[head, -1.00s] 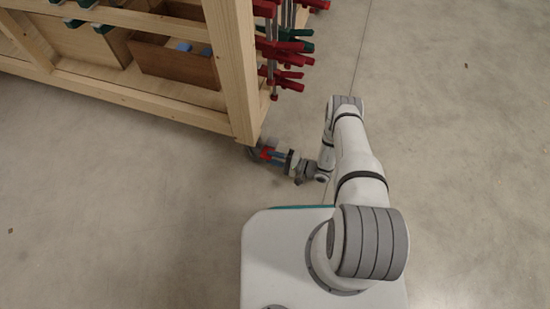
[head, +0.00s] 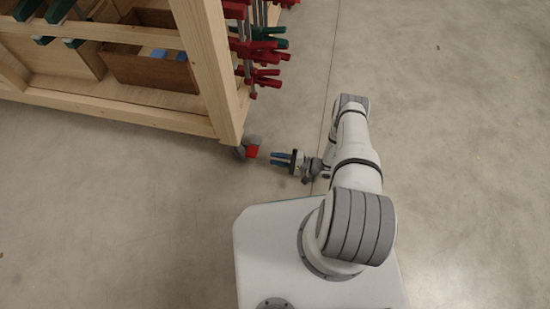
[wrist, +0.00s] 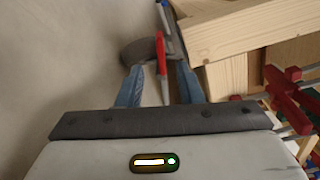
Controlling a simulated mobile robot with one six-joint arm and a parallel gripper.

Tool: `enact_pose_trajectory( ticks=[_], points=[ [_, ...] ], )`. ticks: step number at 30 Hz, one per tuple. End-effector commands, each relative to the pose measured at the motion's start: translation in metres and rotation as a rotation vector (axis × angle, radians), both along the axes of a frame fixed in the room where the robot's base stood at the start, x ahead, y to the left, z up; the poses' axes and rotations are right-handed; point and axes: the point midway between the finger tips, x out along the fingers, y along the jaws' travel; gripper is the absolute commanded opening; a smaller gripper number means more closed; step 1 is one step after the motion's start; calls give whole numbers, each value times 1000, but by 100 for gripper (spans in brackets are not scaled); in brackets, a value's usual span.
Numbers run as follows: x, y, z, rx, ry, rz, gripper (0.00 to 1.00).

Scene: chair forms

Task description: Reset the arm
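My gripper (head: 272,159) is at the end of my bent arm, low over the floor and pointing left in the head view. Its two blue fingers are apart, and nothing is held between them. In the wrist view my gripper (wrist: 158,85) shows the same two spread fingers. A caster wheel with a red lever (head: 251,150) is just beyond the fingertips, with a small gap in the head view. In the wrist view the red lever (wrist: 161,58) shows between the fingers, farther off.
A wooden rack (head: 130,114) stands at the upper left, with its corner post close to my gripper. Red clamps (head: 258,50) hang on its side, and a brown box (head: 150,68) sits inside. The concrete floor (head: 450,130) is clear on the right.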

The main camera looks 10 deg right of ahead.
Motion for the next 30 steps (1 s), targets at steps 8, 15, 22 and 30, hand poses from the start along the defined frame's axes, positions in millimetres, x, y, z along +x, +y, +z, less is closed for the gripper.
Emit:
enact_pose_trajectory(
  ticks=[8, 15, 22, 30],
  points=[
    [0, 0, 0, 0, 0, 0, 33],
    [18, -2, 43, -16, 3, 60, 33],
    [53, -5, 168, -96, 37, 250, 33],
    [68, -4, 318, -257, 82, 454, 33]
  ],
)
